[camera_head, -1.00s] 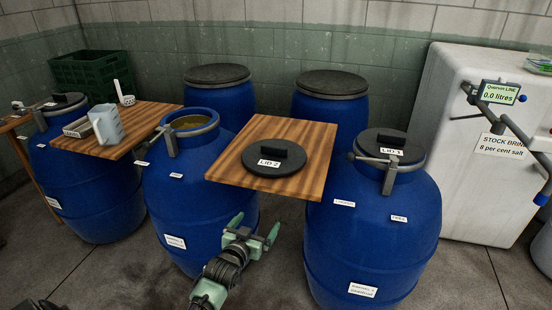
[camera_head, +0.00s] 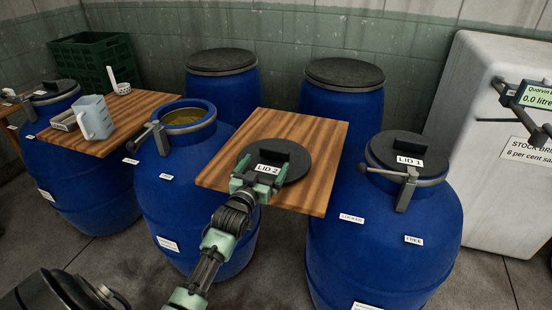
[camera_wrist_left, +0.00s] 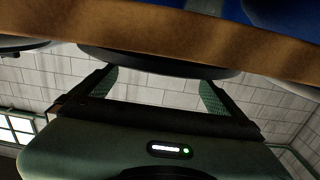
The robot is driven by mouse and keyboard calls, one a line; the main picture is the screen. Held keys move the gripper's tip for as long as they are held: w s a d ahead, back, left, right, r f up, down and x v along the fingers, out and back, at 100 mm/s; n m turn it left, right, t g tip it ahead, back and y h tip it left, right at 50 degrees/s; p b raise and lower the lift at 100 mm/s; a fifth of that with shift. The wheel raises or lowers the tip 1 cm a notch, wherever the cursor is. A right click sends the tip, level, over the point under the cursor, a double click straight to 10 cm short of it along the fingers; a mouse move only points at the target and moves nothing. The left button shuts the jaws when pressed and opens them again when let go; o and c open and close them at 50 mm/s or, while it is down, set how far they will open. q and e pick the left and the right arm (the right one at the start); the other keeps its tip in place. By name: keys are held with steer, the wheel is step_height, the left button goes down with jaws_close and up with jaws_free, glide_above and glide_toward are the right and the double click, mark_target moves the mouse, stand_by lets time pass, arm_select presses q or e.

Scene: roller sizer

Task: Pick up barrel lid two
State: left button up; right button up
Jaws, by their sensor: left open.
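Barrel lid two is a dark round disc (camera_head: 298,168) with a raised block handle and a white "LID 2" label. It lies flat on a wooden board (camera_head: 318,140) between two blue barrels. My left gripper (camera_head: 260,170) is open at the lid's near left side, its fingers spread towards the handle and partly covering the lid. The left wrist view shows the two spread fingers (camera_wrist_left: 156,88) with the dark lid edge (camera_wrist_left: 160,62) and the board edge (camera_wrist_left: 170,30) beyond. I cannot tell whether the fingers touch the lid.
An open blue barrel (camera_head: 180,195) stands left of the board. A barrel closed with lid 1 (camera_head: 408,150) stands right. Two lidded barrels stand behind. A second board (camera_head: 135,115) at left bears a jug (camera_head: 95,118) and a ladle (camera_head: 120,86). A white tank (camera_head: 480,160) stands far right.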

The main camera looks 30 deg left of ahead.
mark_target(273, 151)
arm_select(q)
steer(key=shift+w+a+r, duration=0.1)
steer(key=shift+w+r, duration=0.1)
steer(key=shift+w, duration=0.25)
steer(key=x, duration=0.4)
steer(key=shift+w, duration=0.35)
steer(key=shift+r, duration=0.15)
steer(key=c, duration=1.5)
